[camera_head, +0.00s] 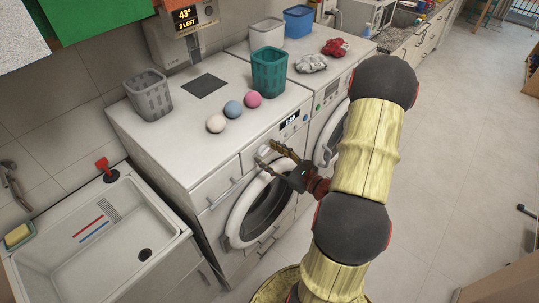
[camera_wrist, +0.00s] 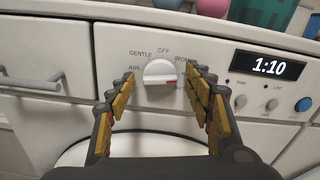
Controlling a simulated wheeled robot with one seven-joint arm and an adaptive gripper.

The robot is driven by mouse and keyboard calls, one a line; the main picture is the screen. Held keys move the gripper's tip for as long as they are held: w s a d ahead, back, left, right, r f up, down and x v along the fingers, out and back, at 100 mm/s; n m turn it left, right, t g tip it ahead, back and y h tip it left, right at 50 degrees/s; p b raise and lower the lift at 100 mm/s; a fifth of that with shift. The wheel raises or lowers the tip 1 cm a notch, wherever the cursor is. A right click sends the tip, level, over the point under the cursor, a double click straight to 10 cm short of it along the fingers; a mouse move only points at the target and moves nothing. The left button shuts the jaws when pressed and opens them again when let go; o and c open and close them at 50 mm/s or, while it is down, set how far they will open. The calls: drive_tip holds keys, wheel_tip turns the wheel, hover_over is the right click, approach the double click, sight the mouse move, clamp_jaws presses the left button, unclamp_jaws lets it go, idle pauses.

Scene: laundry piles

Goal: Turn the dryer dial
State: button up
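My gripper (camera_wrist: 158,85) is open, with one yellow-padded finger on each side of the dial. I cannot tell whether either finger touches it. In the head view my gripper (camera_head: 272,153) is at the panel of the dryer (camera_head: 230,206), above its round door.
A display (camera_wrist: 268,65) reads 1:10, with small knobs and a blue button (camera_wrist: 303,104) below. A drawer handle (camera_wrist: 30,82) is to the left. Three balls (camera_head: 233,109) and a teal basket (camera_head: 269,72) stand on the dryer top. A sink (camera_head: 98,240) is at left.

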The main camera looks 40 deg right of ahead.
drive_tip(key=shift+c, duration=1.2)
drive_tip(key=c, duration=0.7)
drive_tip(key=shift+c, duration=0.6)
drive_tip(key=shift+p, duration=0.3)
drive_tip(key=m+p, duration=0.3)
drive_tip(key=shift+r+p, duration=0.2)
drive_tip(key=shift+p, duration=0.15)
drive_tip(key=m+p, duration=0.4)
drive_tip(key=shift+d+f+m, duration=0.1)
drive_tip(key=shift+m, duration=0.3)
drive_tip(key=o, duration=1.1)
drive_tip(key=shift+f, duration=0.1)
